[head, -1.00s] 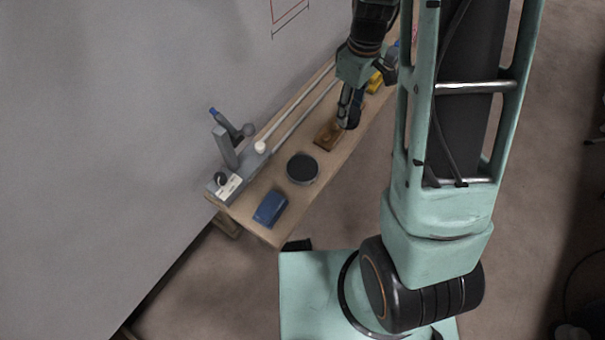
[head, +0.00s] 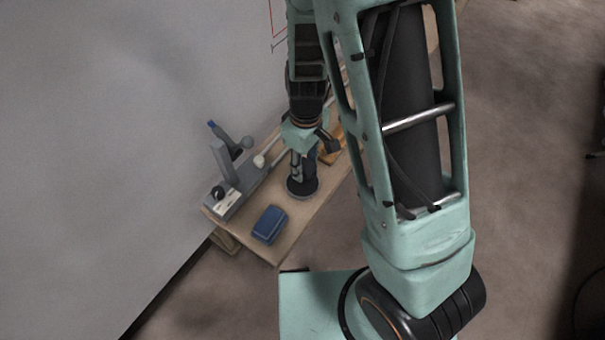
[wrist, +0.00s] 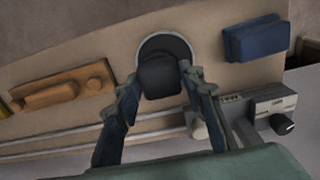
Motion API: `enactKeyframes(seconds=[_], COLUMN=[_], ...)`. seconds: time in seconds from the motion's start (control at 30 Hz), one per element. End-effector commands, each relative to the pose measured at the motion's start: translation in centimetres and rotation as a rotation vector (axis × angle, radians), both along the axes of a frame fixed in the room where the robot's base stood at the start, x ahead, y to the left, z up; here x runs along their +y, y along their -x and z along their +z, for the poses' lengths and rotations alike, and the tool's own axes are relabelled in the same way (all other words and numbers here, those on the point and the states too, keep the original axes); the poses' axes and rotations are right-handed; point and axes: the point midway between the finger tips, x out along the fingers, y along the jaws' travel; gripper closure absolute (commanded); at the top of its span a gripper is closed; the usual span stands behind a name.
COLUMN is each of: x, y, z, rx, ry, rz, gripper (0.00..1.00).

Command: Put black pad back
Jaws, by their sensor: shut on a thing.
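My gripper (head: 303,168) is over the near part of the bench, pointing down. In the wrist view its two fingers (wrist: 157,88) are shut on a dark, blocky thing (wrist: 161,78), which I take to be the black pad. Directly below it lies a round dark disc (head: 302,189) with a lighter rim; it also shows in the wrist view (wrist: 150,50). The pad and fingers cover part of the disc. I cannot tell whether the pad touches it.
A blue block (head: 269,225) lies near the bench's front end. A grey fixture (head: 225,203) with an upright post stands along the wall side, with pale rods running back. A wooden block with a handle (wrist: 65,93) lies on the bench (wrist: 215,85). The wall is close.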

Motion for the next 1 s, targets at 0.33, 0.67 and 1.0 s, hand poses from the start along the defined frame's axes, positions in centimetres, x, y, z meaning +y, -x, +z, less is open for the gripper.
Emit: enactKeyframes(seconds=[0.33, 0.67, 1.0], x=[0.7, 0.6, 0.7], y=[0.5, 0.5, 0.5], z=[-4.1, -4.1, -3.9], rx=[0.001, 0.001, 0.001], ry=[0.002, 0.002, 0.001], rz=[0.000, 0.002, 0.001], gripper=[0.85, 0.50, 0.43])
